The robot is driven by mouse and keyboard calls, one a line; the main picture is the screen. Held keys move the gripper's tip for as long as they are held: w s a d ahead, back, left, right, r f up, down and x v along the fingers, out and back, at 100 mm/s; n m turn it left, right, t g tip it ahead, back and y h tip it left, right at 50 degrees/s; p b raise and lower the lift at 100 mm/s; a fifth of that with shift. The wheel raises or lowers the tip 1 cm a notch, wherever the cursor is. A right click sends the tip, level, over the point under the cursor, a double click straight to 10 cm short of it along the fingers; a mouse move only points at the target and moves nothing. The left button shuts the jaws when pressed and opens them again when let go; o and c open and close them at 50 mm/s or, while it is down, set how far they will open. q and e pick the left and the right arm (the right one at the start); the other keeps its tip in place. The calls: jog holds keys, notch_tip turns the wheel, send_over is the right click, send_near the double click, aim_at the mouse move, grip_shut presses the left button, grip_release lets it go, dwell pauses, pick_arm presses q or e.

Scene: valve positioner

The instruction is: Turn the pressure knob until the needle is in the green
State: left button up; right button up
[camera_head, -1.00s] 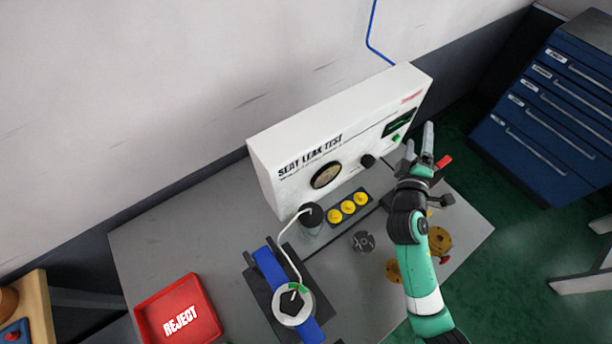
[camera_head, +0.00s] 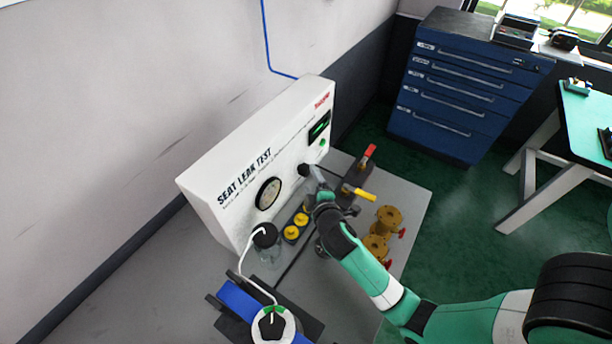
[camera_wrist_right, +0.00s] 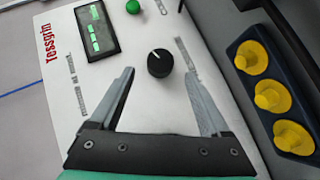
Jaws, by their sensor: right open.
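The white SEAT LEAK TEST panel (camera_head: 262,150) stands on the grey bench. Its black pressure knob (camera_head: 303,170) also shows in the right wrist view (camera_wrist_right: 159,63), with a white pointer mark. The round dark-rimmed gauge (camera_head: 268,193) is to the knob's left in the head view; its needle and green zone are too small to read. My right gripper (camera_head: 314,177) is open in front of the panel, close to the knob. In the right wrist view its fingers (camera_wrist_right: 160,75) are spread, with the knob between and just beyond their tips, apparently untouched. My left gripper is out of view.
Several yellow caps (camera_wrist_right: 272,96) sit in a dark tray beside the panel. A black-capped jar (camera_head: 266,240) with a white tube stands at its left. A blue drawer cabinet (camera_head: 455,95) stands behind.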

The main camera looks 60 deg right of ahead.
aim_at(306, 173)
jog(key=b+x, duration=0.1)
jog(key=x, duration=0.4)
